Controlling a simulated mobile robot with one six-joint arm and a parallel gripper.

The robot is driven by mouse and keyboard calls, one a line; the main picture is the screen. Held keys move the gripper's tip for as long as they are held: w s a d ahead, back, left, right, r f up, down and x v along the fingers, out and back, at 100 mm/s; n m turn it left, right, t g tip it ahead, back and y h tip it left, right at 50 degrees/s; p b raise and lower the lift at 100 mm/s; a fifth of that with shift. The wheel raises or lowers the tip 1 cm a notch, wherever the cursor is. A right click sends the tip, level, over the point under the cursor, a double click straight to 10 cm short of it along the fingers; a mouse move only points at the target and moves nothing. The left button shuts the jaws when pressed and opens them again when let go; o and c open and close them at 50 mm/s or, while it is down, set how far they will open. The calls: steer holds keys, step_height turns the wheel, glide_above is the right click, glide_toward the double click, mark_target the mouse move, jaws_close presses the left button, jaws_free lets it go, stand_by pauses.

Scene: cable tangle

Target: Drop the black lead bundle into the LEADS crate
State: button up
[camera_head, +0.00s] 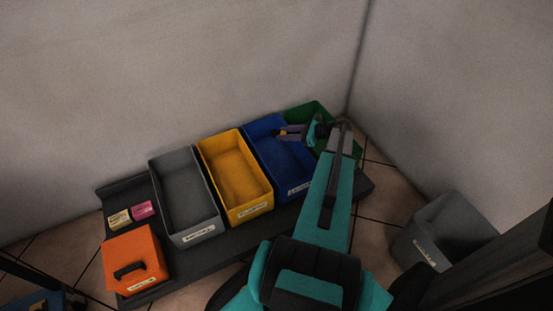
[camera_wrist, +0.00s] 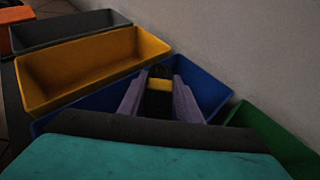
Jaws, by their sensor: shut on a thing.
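My gripper (camera_head: 286,133) is shut on the black lead bundle (camera_wrist: 157,101), which has a yellow band around it. In the wrist view the bundle sits between the two purple-grey fingers of my gripper (camera_wrist: 160,92). Both are above the open blue crate (camera_head: 264,127), which also shows in the wrist view (camera_wrist: 205,92). In the head view only a little yellow and dark of the bundle shows at the fingertips. The blue crate has a pale label on its front, too small to read surely. The part of the crate under my gripper and arm is hidden.
A yellow crate (camera_head: 267,194) and a grey crate (camera_head: 157,183) stand left of the blue one, a green crate (camera_head: 303,109) right. An orange lidded box (camera_head: 146,248), a cream block (camera_head: 119,219) and a pink block (camera_head: 143,209) sit left. A grey bin (camera_head: 410,244) stands right.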

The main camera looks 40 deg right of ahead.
stand_by(0.4)
step_height(320, 180, down, 6)
steer(key=b, duration=0.5)
steer(key=shift+b, duration=0.4)
steer(key=o, duration=1.2)
steer(key=shift+s+r, duration=0.1)
steer(key=shift+s, duration=0.05)
steer(key=p+v, duration=0.4)
steer(key=v, duration=0.9)
steer(key=shift+s+d, duration=0.2)
steer(key=shift+s, duration=0.05)
